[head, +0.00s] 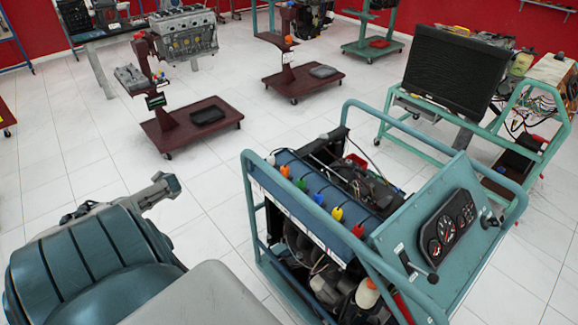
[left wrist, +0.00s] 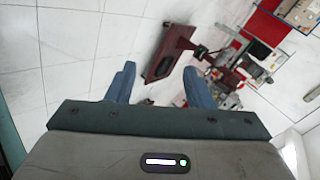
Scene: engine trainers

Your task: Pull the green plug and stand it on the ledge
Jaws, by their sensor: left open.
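The green plug (head: 301,185) stands in a row of coloured plugs on the blue top of the near engine trainer, between the orange plug (head: 284,171) and the blue plug (head: 319,198). A pale narrow strip (head: 300,222) runs along the trainer's side below the row; I cannot tell whether it is the ledge. My left gripper (head: 166,184) is to the left of the trainer in the head view, well apart from the plug. In the left wrist view my left gripper (left wrist: 157,80) is open, with nothing between its fingers. My right gripper is not seen.
The trainer's teal tube frame (head: 300,245) rises around the engine, with a gauge panel (head: 450,227) at right. Yellow (head: 337,214) and red (head: 358,229) plugs continue the row. A dark red stand (head: 180,130) is farther back. Bare tiled floor lies between.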

